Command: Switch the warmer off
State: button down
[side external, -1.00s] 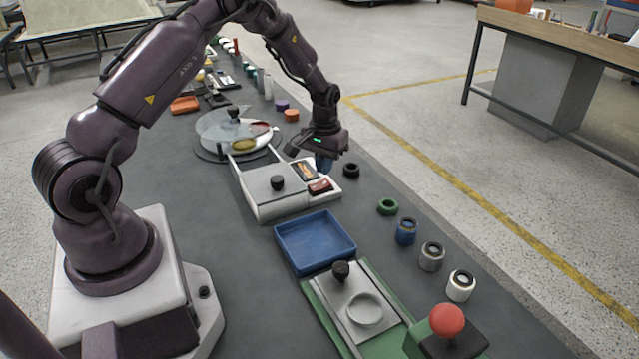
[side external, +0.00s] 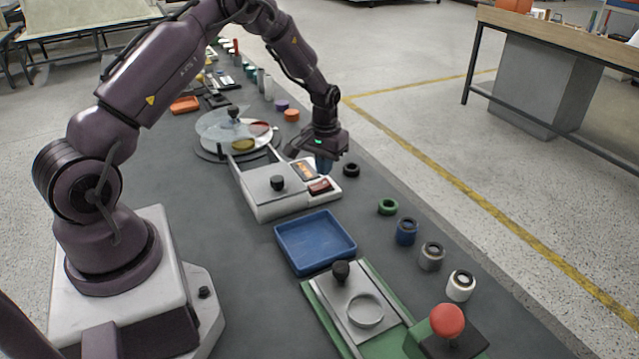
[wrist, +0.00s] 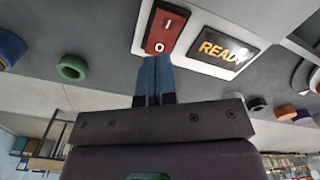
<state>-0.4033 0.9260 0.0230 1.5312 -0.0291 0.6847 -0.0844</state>
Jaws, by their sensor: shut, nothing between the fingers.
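The warmer (side external: 262,203) is a white box with a grey top and a black knob, in the middle of the side view. Its end panel has a red rocker switch (side external: 320,187), marked I and O in the wrist view (wrist: 166,32). Beside the switch, a dark display (wrist: 222,48) reads READY in orange letters. My gripper (wrist: 155,62) is shut and empty, its blue fingertips together at the O end of the switch. In the side view my gripper (side external: 324,168) is just above the panel's far edge. I cannot tell whether the tips touch the switch.
A blue tray (side external: 315,242) and a green-based fixture (side external: 315,300) stand nearer the camera. A round glass-covered dish (side external: 235,133) is behind the warmer. A black ring (side external: 351,170), a green ring (side external: 387,207) and several jars line the right side.

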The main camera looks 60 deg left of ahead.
aim_at(317, 188)
jog(key=shift+f, duration=1.45)
dwell(0.5)
jog(key=shift+r, duration=3.55)
jog(key=shift+s+d+f+g, duration=0.2)
jog(key=shift+s+d, duration=0.05)
jog(key=shift+s, duration=0.35)
jog(key=shift+s+d+f+g, duration=0.2)
jog(key=shift+s+d, duration=0.05)
jog(key=shift+s, duration=0.35)
jog(key=s+d+r+m+t, duration=0.3)
jog(key=s+d+r, duration=0.6)
jog(key=r, duration=0.3)
jog(key=s+d+r+m+t, duration=0.3)
jog(key=s+d+r, duration=0.6)
jog(key=s+r, duration=0.2)
jog(key=v, duration=0.2)
jog(key=shift+r, duration=0.35)
